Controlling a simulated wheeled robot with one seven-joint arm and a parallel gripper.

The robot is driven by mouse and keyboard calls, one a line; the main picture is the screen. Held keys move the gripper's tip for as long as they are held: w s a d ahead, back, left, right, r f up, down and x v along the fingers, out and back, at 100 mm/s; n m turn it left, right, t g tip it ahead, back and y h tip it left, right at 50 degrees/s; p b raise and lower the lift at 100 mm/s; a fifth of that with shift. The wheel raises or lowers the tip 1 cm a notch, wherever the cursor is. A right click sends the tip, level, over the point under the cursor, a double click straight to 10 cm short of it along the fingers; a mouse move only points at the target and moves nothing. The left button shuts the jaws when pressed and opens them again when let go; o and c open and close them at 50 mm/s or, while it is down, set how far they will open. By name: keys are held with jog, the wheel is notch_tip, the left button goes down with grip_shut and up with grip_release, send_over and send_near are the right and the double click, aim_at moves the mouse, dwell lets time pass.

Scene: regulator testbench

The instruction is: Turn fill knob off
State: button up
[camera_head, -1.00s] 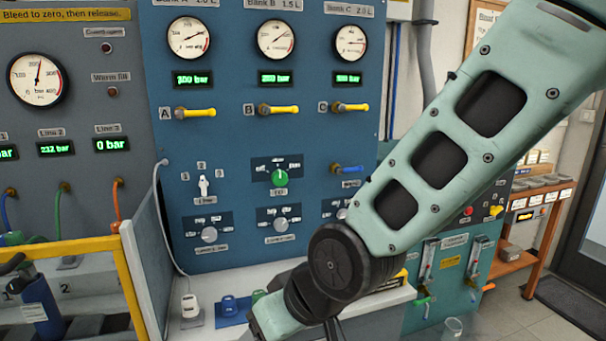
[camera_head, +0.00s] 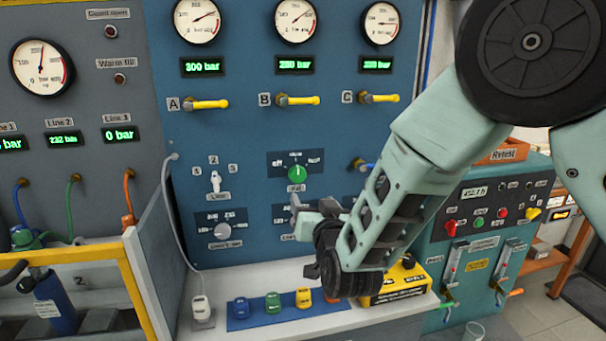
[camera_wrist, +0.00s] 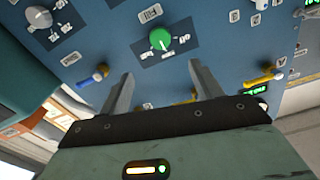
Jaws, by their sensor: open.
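The green fill knob (camera_head: 297,173) sits on the blue panel, on a dark plate with off, slow and fast labels around it. Its white pointer looks upright, near the middle label. In the wrist view the fill knob (camera_wrist: 160,39) shows beyond the fingertips, slightly left of the middle between them. My gripper (camera_wrist: 160,85) is open and empty, with its two fingers apart and not touching the knob. In the head view my gripper (camera_head: 310,208) is just below and right of the knob, and the fingers are small there.
Yellow valve handles A (camera_head: 208,104), B (camera_head: 298,100) and C (camera_head: 380,98) are above the knob. A blue-handled valve (camera_head: 362,165) is close on its right. A grey selector knob (camera_head: 222,230) is lower left.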

aim_at(298, 175)
jog(key=p+x, duration=0.4)
jog(key=x, duration=1)
jog(key=shift+w+a, duration=0.1)
jog(key=shift+w, duration=0.1)
jog(key=c, duration=1)
